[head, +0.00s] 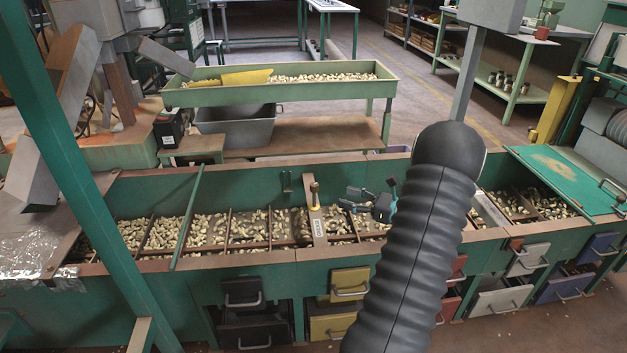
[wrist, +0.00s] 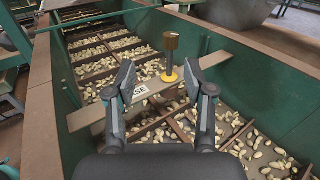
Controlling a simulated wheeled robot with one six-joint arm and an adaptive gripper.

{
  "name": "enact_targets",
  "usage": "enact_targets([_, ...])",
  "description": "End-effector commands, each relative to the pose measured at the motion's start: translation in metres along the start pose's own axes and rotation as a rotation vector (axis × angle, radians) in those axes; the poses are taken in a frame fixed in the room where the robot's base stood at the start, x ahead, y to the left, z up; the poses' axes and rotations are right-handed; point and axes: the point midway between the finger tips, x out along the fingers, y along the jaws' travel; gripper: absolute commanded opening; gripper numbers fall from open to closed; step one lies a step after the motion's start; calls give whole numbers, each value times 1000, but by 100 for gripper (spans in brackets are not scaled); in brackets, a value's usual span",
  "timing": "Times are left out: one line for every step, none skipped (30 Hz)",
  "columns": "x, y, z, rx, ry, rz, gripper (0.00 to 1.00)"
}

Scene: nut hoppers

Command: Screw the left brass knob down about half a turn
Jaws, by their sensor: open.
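A brass knob (head: 315,187) stands upright on a pale crossbar (head: 318,224) that spans the hopper trough. In the wrist view the brass knob (wrist: 171,42) sits on a thin stem above a yellow disc (wrist: 169,77), and the crossbar (wrist: 150,88) carries a printed label. My gripper (head: 369,196) is to the right of the knob in the head view, apart from it. In the wrist view my gripper (wrist: 159,70) is open and empty, and the knob shows beyond the fingertips, right of centre between them. I see only one brass knob; my arm hides part of the trough.
The green trough wall (head: 150,193) runs along the back, and partitions divide the nuts (head: 205,228) below. A green post (head: 190,215) leans across the trough further left. Drawers (head: 349,281) line the front. A raised tray (head: 290,92) of nuts stands behind.

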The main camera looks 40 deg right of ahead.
Motion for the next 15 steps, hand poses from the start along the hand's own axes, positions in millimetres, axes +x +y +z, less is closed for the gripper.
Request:
enact_targets([-7,-6,-2,15,-12,-22,53])
enact_targets([-9,-9,-3,21,-18,-32,53])
enact_targets([-11,-11,-5,26,-24,-39,53])
enact_targets([-11,-12,-5,29,-26,-43,53])
enact_targets([-10,-12,-6,31,-28,-45,53])
enact_targets([-7,-13,-6,31,-29,-46,53])
enact_targets([-4,-13,-6,31,-29,-46,53])
enact_targets([-1,-13,-5,31,-29,-46,53])
enact_targets([5,-13,-5,30,-29,-45,53])
enact_targets([10,-13,-5,30,-29,-43,53])
enact_targets([15,-13,-5,30,-29,-42,53])
enact_targets([22,-13,-4,30,-29,-43,53])
enact_targets([28,-14,-4,30,-28,-42,53])
enact_targets([33,-14,-4,29,-27,-42,53])
enact_targets([41,-14,-4,29,-28,-43,53])
